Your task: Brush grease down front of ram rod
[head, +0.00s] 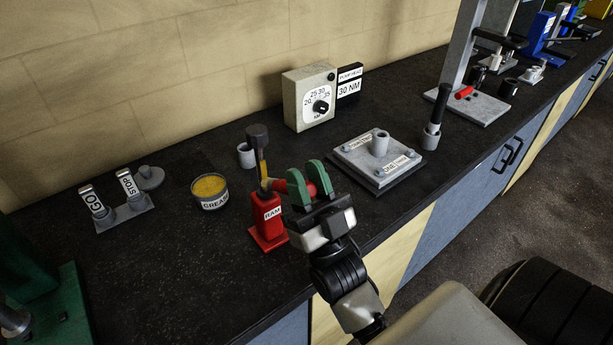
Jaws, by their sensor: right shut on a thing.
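My right gripper (308,181), with green fingers, is shut on the brush (280,186). The brush's red handle lies between the fingers, and its yellowish end points left, toward the ram rod. The ram (267,219) is a red, labelled block standing upright on the bench. Its rod (261,159) rises above it to a dark, wide top (257,137). The brush end overlaps the lower rod; I cannot tell whether it touches. The grease tin (210,191), open with yellow grease, stands left of the ram. My left gripper is not in view.
The black bench (150,266) carries a GO/STOP switch unit (121,209), a small grey cup (245,155), a dial box (309,99) and a grey plate with a post (378,161). A dark-handled upright tool (436,119) stands right. Green equipment (60,309) is at lower left. Bare bench lies front left.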

